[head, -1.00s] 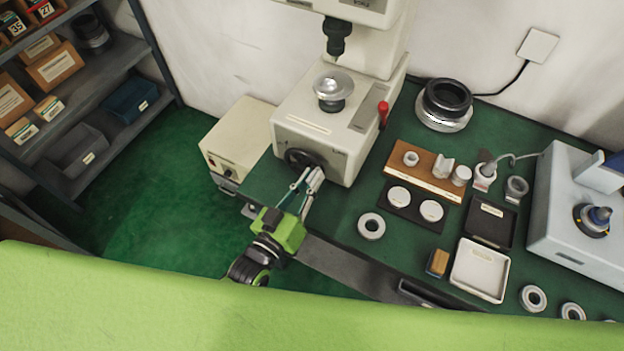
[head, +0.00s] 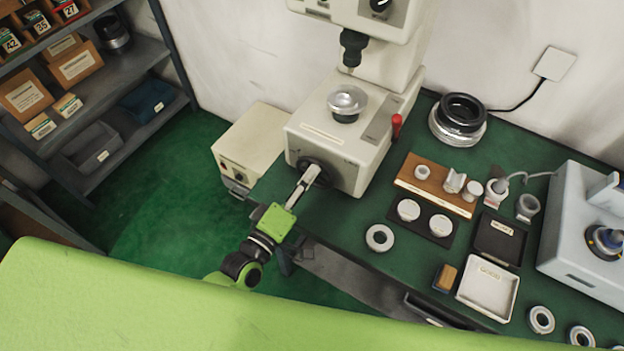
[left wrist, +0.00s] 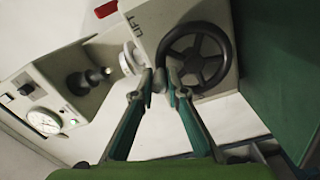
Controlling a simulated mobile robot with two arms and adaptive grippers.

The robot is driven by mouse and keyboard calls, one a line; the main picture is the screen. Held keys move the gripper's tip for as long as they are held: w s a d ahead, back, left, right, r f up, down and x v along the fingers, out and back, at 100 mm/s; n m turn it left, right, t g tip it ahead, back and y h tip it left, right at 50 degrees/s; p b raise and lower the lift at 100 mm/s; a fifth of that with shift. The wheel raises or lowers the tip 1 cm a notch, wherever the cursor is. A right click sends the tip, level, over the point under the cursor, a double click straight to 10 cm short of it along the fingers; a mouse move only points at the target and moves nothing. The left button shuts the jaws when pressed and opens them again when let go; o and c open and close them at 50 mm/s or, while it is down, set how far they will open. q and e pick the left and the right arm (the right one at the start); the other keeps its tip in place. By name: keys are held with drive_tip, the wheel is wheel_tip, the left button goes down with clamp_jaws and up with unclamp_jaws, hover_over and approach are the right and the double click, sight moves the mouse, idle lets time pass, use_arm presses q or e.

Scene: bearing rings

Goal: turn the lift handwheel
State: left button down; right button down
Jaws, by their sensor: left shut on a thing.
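The lift handwheel (head: 325,179) is a dark spoked wheel on the front of the cream bench machine (head: 338,135). In the left wrist view the handwheel (left wrist: 226,52) shows large, beside a "LIFT" label. My left gripper (head: 311,172) reaches it from the front left. In the left wrist view my left gripper (left wrist: 166,78) has its fingertips at the wheel's near left rim, shut on a small grey part there that looks like its handle. The fingers partly hide the wheel in the head view. My right gripper is not in view.
A silver round anvil (head: 346,101) stands on the machine under its dark spindle (head: 353,47). A red lever (head: 396,126) is on its right side. A cream box (head: 250,145) stands to the left. Rings, trays and a wooden block (head: 438,185) cover the bench to the right.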

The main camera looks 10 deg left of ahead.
use_arm(q)
drive_tip(key=shift+w+a+r+n, duration=0.15)
drive_tip(key=shift+a+r+n, duration=0.1)
drive_tip(key=shift+n, duration=0.25)
drive_tip(key=shift+a, duration=0.1)
drive_tip(key=c, duration=2)
unclamp_jaws()
drive_tip(key=shift+f, duration=0.15)
drive_tip(key=v, duration=1.2)
